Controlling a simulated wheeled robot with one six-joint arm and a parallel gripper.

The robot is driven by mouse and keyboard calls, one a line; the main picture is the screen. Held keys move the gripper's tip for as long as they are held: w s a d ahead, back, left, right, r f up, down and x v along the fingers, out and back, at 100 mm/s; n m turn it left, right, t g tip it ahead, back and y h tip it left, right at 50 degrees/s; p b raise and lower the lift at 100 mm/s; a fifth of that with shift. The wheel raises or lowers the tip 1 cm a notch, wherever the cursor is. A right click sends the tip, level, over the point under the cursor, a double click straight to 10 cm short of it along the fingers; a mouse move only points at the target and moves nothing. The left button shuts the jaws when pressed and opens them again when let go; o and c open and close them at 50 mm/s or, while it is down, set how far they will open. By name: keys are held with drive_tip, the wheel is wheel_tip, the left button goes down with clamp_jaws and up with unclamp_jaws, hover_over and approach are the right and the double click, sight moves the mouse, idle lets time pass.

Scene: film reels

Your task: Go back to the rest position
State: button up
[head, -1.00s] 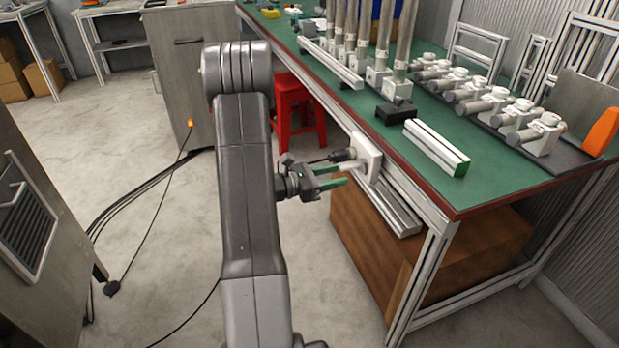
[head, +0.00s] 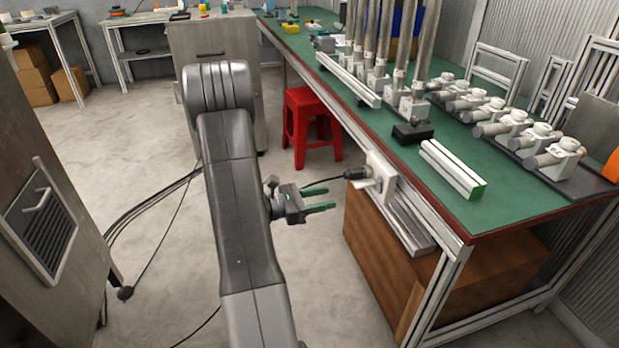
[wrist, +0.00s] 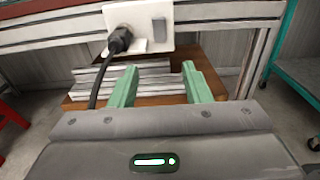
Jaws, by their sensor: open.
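My gripper (head: 322,198) is open and empty, with its green fingers pointing right in the head view. It hangs in the air beside the green-topped workbench, apart from it. In the wrist view the two fingers (wrist: 158,88) are spread, with nothing between them. Ahead of them is a white socket box (head: 379,176) on the bench's side, with a black plug (head: 354,173) in it. The socket box also shows in the wrist view (wrist: 180,22), with the plug (wrist: 119,40) at its left and a cable hanging down.
The workbench (head: 481,219) carries clamps and upright posts. Under it are a brown wooden box (head: 375,270) and pale metal bars (head: 408,225). A red stool (head: 311,127) stands behind my arm. A grey cabinet (head: 45,215) is at left. Cables cross the otherwise clear floor.

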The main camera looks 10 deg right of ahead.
sight(377, 186)
drive_tip(key=shift+d, duration=0.1)
drive_tip(key=d+b, duration=0.1)
drive_tip(key=d, duration=0.3)
drive_tip(key=d+b, duration=0.1)
drive_tip(key=d, duration=0.4)
drive_tip(key=w+d+b, duration=0.1)
drive_tip(key=d, duration=0.3)
drive_tip(key=shift+d+f, duration=0.2)
drive_tip(key=shift+d, duration=0.1)
